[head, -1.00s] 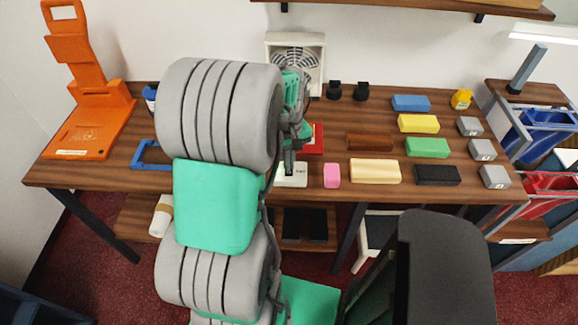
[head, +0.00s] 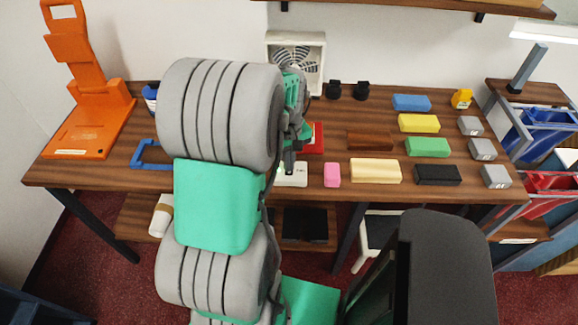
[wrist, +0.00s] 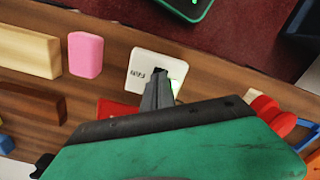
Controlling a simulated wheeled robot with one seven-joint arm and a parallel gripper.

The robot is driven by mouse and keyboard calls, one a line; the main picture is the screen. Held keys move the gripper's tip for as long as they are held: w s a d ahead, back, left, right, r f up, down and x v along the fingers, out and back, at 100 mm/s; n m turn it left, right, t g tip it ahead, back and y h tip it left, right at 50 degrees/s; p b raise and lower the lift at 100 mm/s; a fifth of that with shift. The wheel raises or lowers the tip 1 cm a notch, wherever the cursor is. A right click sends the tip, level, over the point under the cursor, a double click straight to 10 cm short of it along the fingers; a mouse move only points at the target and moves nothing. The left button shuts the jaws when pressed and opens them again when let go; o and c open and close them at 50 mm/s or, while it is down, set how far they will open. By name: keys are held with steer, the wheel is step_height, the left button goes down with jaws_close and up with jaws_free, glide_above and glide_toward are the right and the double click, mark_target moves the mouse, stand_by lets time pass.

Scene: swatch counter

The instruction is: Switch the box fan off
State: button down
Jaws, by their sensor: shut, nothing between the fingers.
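The white box fan (head: 312,62) stands at the back of the counter against the wall, its lower left partly hidden by my arm. A small white switch box (head: 293,177) lies near the counter's front edge. It also shows in the wrist view (wrist: 142,66), with dark lettering, a dark rocker and a small green glow at its right side. My gripper (wrist: 159,76) is shut and empty, its tips pointing down at the rocker. I cannot tell if they touch it. In the head view my gripper (head: 288,168) is mostly hidden behind my arm.
A red block (head: 316,139) lies just behind the switch box and a pink block (head: 332,175) to its right. Several coloured blocks fill the counter's right half. An orange stand (head: 90,110) is at the left, with a blue frame (head: 150,163) beside it.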

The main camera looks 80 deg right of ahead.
steer(key=shift+f+b, duration=0.35)
steer(key=shift+f, duration=0.25)
steer(key=shift+r+p, duration=2.6)
steer(key=shift+r, duration=0.95)
